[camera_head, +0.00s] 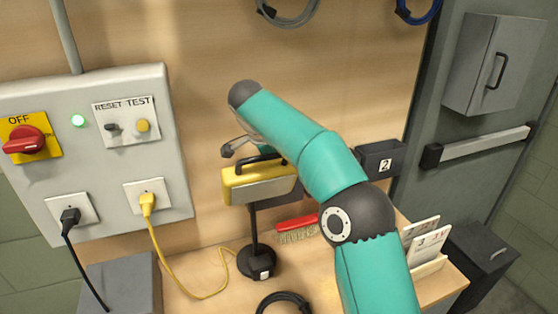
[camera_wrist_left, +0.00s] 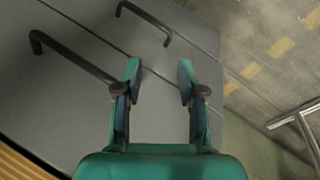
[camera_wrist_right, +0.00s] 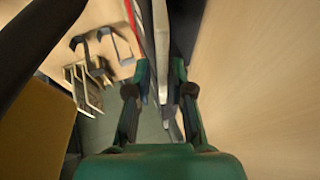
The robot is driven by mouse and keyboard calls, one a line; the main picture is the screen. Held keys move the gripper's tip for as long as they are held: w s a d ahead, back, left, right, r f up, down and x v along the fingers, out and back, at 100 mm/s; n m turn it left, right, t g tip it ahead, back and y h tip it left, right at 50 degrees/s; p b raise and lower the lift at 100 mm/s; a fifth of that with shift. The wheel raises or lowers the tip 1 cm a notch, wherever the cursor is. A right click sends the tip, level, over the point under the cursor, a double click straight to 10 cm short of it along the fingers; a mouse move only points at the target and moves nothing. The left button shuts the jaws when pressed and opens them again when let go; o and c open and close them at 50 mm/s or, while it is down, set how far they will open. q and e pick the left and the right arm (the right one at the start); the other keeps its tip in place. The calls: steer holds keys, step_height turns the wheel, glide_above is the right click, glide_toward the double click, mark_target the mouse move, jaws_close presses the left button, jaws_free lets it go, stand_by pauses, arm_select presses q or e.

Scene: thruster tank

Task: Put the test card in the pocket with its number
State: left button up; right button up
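In the head view, white cards (camera_head: 423,228) with dark and red print stand in a light rack on the bench, at the right. A black pocket (camera_head: 380,158) marked 2 is on the wall behind my right arm; any other pockets are hidden. My right gripper (camera_wrist_right: 160,85) is mostly hidden by its own arm in the head view. In the right wrist view, a thin pale strip (camera_wrist_right: 160,40) shows edge-on between its fingers; I cannot tell whether it is gripped or what it is. My left gripper (camera_wrist_left: 160,80) is open and empty over a grey lidded surface.
A yellow instrument (camera_head: 260,185) on a black stand is close to my right forearm. A red brush (camera_head: 296,223) and a black cable coil (camera_head: 284,302) lie on the bench. A switch panel (camera_head: 95,160) with plugged cables is left; a grey door (camera_head: 470,150) is right.

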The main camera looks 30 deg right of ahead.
steer(key=shift+o, duration=0.7)
steer(key=v, duration=0.7)
steer(key=shift+a+r, duration=0.15)
